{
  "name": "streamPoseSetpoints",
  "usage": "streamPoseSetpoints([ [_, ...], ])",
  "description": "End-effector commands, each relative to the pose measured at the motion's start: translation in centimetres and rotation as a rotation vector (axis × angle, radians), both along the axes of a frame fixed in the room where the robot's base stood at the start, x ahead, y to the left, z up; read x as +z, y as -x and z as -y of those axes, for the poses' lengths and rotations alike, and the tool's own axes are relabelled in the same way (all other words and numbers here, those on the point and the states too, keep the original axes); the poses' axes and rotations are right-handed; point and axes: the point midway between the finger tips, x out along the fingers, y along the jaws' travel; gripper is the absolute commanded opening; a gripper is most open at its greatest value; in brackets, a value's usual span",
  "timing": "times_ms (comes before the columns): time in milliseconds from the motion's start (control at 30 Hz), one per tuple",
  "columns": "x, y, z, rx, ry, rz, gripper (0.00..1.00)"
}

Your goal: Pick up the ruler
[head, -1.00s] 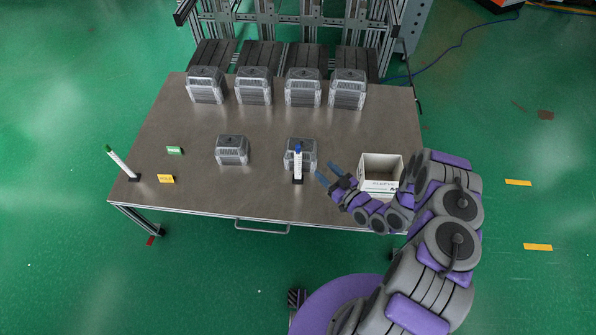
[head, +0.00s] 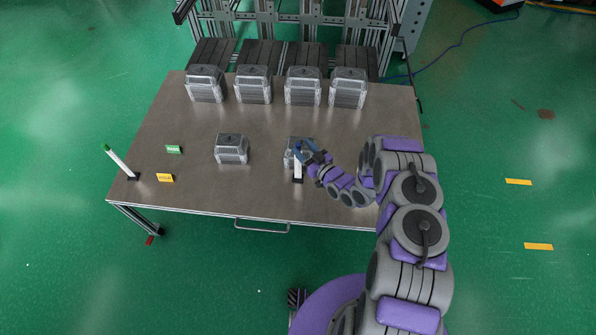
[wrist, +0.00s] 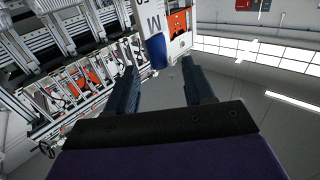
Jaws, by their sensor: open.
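A slim white upright stick (head: 297,172), which I take to be the ruler, stands in a small black base near the table's front edge, right of centre. My gripper (head: 303,149) is at its upper part and covers its top in the head view. In the wrist view, a white piece with dark lettering and a blue end (wrist: 158,52) shows between and beyond my fingertips (wrist: 160,74). The fingers are spread apart, with a gap on both sides of the blue end. Whether they touch the stick cannot be told.
A clear ribbed container (head: 290,153) stands right behind the stick, with another (head: 232,150) to its left. Several more line the back. A tilted white stick with a green tip (head: 120,162) stands at the left, near green (head: 174,149) and yellow (head: 165,178) cards.

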Motion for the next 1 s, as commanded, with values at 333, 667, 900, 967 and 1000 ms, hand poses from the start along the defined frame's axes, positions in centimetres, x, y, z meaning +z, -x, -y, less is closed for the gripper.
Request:
streamPoseSetpoints([
  [333,-0.9,-2.7,-2.8,0.003,0.001,0.004,0.53],
  [667,-0.9,-3.6,-3.5,-0.001,0.001,-0.001,0.53],
  [900,-0.8,-3.6,-3.5,-0.001,0.0,0.0,0.31],
  [967,-0.8,-3.6,-3.5,-0.001,0.0,0.0,0.25],
  [1000,-0.8,-3.6,-3.5,-0.001,0.0,0.0,0.21],
])
